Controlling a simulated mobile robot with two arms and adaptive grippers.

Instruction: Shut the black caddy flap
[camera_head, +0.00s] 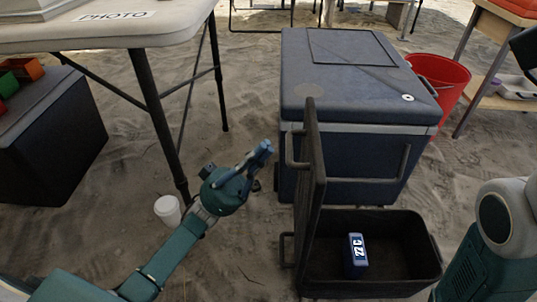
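The black caddy (386,290) stands on the sand at the lower right, in front of the blue cooler. Its flap (310,190) stands upright along the caddy's left side, so the caddy is open.
A large blue cooler (350,75) stands just behind the caddy. A red bucket (440,78) is at its right. A white table (100,32) stands at left, with a white cup (168,210) on the sand. Sand is clear left of the caddy.

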